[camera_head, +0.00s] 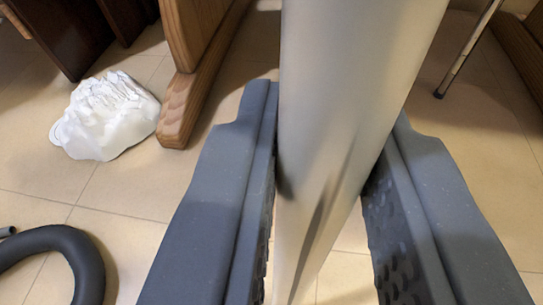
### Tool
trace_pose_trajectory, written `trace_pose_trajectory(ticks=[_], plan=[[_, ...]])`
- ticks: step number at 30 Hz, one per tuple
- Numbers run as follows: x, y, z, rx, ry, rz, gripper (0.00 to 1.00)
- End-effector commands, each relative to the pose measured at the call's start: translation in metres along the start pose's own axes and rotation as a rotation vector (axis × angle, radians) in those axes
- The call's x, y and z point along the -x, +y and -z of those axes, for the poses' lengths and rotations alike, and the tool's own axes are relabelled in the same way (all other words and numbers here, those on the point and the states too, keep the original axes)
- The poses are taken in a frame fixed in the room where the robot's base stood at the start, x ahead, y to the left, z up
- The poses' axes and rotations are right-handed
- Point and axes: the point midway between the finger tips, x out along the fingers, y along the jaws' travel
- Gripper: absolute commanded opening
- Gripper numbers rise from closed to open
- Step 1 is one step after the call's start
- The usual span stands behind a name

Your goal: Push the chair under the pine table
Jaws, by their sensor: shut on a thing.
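My gripper (328,110) is shut on a thick, smooth, pale grey tube (362,35) that runs from the top edge down between the dark grey fingers. Its upper end is out of view, and I cannot tell whether it belongs to the chair. A pine upright with a long foot (184,105), probably part of the pine table, stands on the floor left of the tube. A thin metal leg with a dark tip (467,50), possibly a chair leg, stands at the upper right. No chair seat or tabletop is in view.
A crumpled white bag (105,117) lies on the tiled floor beside the pine foot. A black hose (70,240) curves at the lower left. Dark wooden furniture (65,35) stands at the upper left. Another wooden piece (522,55) is at the right edge.

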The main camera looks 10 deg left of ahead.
Motion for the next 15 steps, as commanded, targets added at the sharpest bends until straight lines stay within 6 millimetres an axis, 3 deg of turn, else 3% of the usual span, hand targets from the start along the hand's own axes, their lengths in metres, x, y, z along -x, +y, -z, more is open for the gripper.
trace_pose_trajectory(ticks=[15], plan=[[-0.014, 0.016, 0.009, 0.000, 0.011, -0.007, 0.00]])
